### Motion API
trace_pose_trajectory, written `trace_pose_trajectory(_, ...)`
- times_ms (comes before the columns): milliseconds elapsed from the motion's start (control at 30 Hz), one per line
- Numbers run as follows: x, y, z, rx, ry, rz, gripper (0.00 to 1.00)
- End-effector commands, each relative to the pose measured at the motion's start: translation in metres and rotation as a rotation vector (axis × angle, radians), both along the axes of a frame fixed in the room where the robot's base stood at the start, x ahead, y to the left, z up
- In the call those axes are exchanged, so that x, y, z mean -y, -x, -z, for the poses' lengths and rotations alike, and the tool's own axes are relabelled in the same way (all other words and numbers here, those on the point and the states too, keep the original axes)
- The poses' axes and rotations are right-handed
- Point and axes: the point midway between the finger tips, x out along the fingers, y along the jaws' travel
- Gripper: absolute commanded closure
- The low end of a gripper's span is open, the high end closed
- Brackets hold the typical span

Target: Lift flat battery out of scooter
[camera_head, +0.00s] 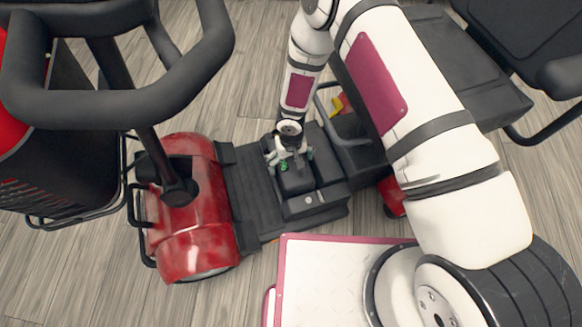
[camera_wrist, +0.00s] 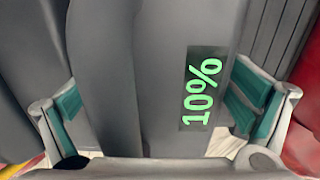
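The scooter (camera_head: 195,215) is red with a black footwell. The flat battery (camera_head: 298,183) is a dark grey block in the footwell, with a small green display. In the wrist view the battery (camera_wrist: 190,30) fills the middle, and its display (camera_wrist: 200,88) reads 10% in green. My gripper (camera_head: 289,160) is low over the battery. In the wrist view my gripper (camera_wrist: 155,105) has its teal-padded fingers spread wide, one on each side of the grey shape. I cannot tell whether the pads touch it. The battery's lower part is hidden.
The scooter's handlebar (camera_head: 120,105) and black basket (camera_head: 75,150) are at the left. Its seat (camera_head: 430,70) is behind my arm at the right. Bare wood floor (camera_head: 85,275) lies at the lower left.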

Motion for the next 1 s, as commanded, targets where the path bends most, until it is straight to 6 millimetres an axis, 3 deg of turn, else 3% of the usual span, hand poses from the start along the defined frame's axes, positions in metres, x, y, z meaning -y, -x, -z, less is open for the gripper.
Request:
trace_pose_trajectory(33, 0.000, 0.000, 0.000, 0.000, 0.000, 0.000, 0.18)
trace_pose_trajectory(200, 0.000, 0.000, 0.000, 0.000, 0.000, 0.000, 0.57)
trace_pose_trajectory(300, -0.001, -0.001, -0.001, 0.002, -0.001, 0.000, 0.74)
trace_pose_trajectory(667, 0.000, -0.001, -0.012, 0.002, -0.001, 0.000, 0.74)
trace_pose_trajectory(1000, -0.001, -0.002, -0.067, 0.004, -0.002, 0.001, 0.74)
